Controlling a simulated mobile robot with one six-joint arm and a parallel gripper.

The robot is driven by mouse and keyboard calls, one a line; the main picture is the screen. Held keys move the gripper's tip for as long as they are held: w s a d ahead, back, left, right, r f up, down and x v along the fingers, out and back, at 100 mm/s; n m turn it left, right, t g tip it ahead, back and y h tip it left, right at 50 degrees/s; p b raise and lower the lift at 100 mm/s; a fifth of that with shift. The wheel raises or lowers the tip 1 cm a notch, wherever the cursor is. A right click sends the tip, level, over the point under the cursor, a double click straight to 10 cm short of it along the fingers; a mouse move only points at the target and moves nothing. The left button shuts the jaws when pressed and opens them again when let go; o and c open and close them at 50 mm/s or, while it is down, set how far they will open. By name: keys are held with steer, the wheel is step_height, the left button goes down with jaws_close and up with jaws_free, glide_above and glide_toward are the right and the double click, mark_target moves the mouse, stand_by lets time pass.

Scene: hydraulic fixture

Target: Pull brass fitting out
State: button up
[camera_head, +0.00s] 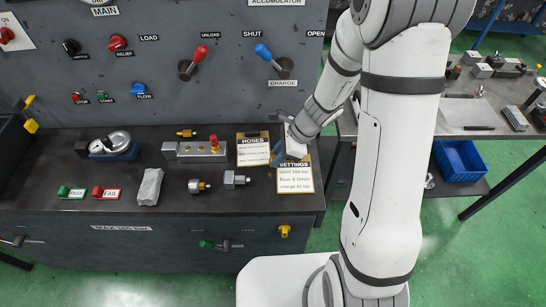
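Several brass-coloured parts show, and I cannot tell for sure which is the fitting. A small brass fitting (186,132) lies at the back of the dark bench, behind a grey metal block (195,151) with a red-topped brass piece (214,143). A steel fitting with a brass end (198,186) sits in front of the block. A yellow-brass piece (284,231) sticks out of the bench's front face. My gripper (279,156) is over the bench's right end, by the two notice boards, right of these parts. Its fingers are small and partly hidden, so their opening is unclear.
The HOSES board (252,150) and SETTINGS board (295,181) lie near my gripper. A steel fitting (236,180), grey cloth (150,187) and round gauge-like part (117,142) are on the bench. The panel with levers (195,62) stands behind.

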jaws_close()
steer(key=shift+r+p, duration=2.15)
steer(key=shift+r, duration=0.35)
